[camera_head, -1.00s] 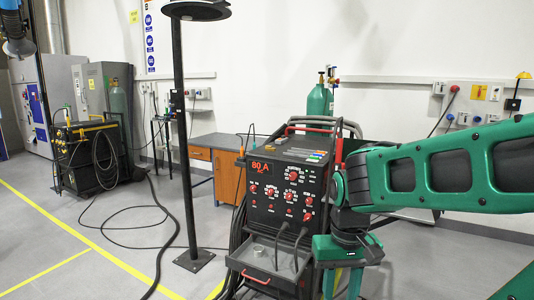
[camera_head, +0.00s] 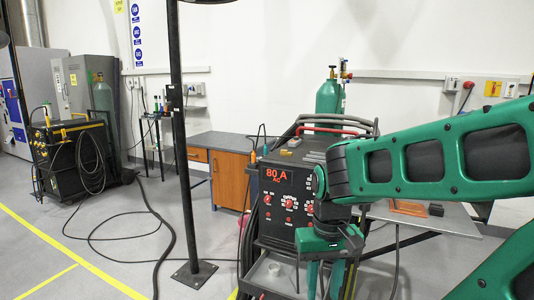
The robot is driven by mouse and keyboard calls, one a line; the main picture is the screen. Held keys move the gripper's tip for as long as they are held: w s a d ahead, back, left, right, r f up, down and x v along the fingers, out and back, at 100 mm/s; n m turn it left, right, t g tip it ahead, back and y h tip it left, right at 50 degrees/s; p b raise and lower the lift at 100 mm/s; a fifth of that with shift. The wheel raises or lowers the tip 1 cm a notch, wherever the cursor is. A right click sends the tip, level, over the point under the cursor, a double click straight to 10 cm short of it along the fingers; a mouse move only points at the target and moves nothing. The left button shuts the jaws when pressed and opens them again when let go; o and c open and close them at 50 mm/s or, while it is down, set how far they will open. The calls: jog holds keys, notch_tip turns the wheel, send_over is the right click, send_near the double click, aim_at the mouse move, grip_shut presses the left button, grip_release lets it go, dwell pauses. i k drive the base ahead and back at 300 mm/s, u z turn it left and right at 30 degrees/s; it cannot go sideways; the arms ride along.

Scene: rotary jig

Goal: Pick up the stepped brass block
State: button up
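I cannot make out the stepped brass block in this view. My green gripper (camera_head: 325,282) hangs downward at the lower middle, in front of the welding machine. Its two fingers stand apart with a gap between them, and nothing shows held there. The fingertips reach the bottom edge of the picture. My arm covers much of the right side. Behind it, a grey table (camera_head: 455,224) bears a flat orange-brown thing (camera_head: 408,207) and a small dark thing (camera_head: 436,210), too small to identify.
A welding machine (camera_head: 285,188) reading 80 A stands close behind my gripper, with an open tray and cables. A black post (camera_head: 182,150) stands left of it on a base plate. A wooden-fronted desk (camera_head: 228,178) is behind. Cables lie on the floor at left.

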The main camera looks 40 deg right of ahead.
aim_at(283, 152)
jog(key=i, duration=0.95)
jog(key=z, duration=0.9)
